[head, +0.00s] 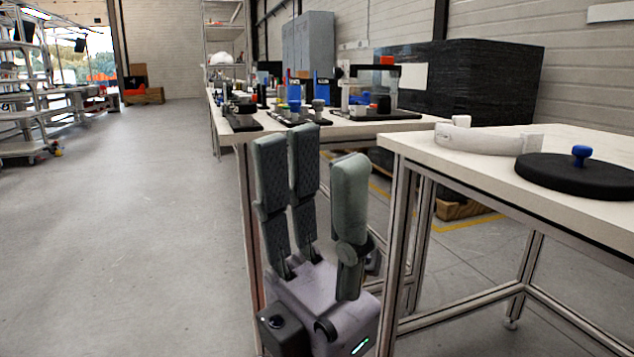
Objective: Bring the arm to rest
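My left gripper (318,150) is in the lower middle of the head view, its three grey-green fingers pointing up. Two fingers stand side by side on the left and one stands apart on the right. The gap between them is empty, so the gripper is open and holds nothing. In the picture it stands in front of the gap between the two worktables, just left of the near table's edge. My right gripper is not in view.
The near table (480,178) carries a white curved piece (490,138) and a black disc (570,178) with a blue knob (580,155). The far table (345,128) holds several fixtures and tools. A black-wrapped stack (480,80) stands behind. Open floor (130,220) lies left.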

